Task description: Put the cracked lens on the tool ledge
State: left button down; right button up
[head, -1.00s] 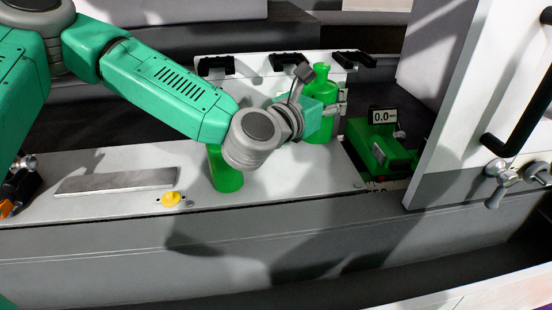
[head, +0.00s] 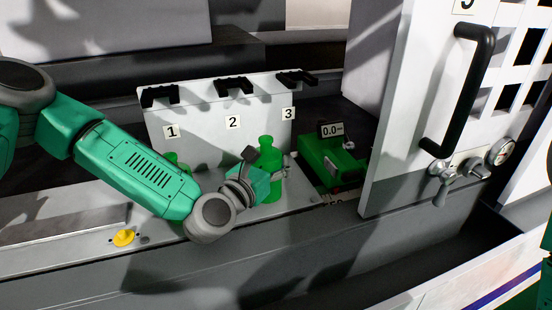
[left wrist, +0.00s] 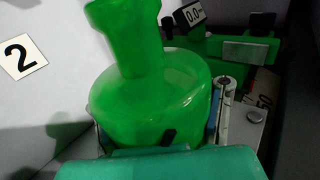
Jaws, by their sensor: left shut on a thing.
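My left gripper (head: 280,176) is shut on a green bottle (head: 268,160) with a narrower neck, under label 3 of the white panel. In the left wrist view the same bottle (left wrist: 150,95) fills the middle, upright to slightly tilted, with a finger (left wrist: 222,110) along its right side. I cannot tell whether its base touches the pale ledge (head: 70,252) below the panel. A second green bottle (head: 174,160) is under label 1, mostly hidden behind my left arm. I see no cracked lens in either view. My right gripper is not in view.
The white panel (head: 200,120) has black hooks along its top and labels 1, 2 and 3. A green device (head: 330,160) with a 0.0 display stands right of the held bottle. A yellow knob (head: 123,237) is at the left. A white door (head: 410,110) with a black handle rises at right.

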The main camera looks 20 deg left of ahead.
pick_arm(q)
jog(key=shift+f, duration=0.15)
jog(key=shift+c, duration=2.3)
grip_release()
jog(key=shift+r, duration=0.2)
jog(key=b+v, duration=0.1)
jog(key=v, duration=1.1)
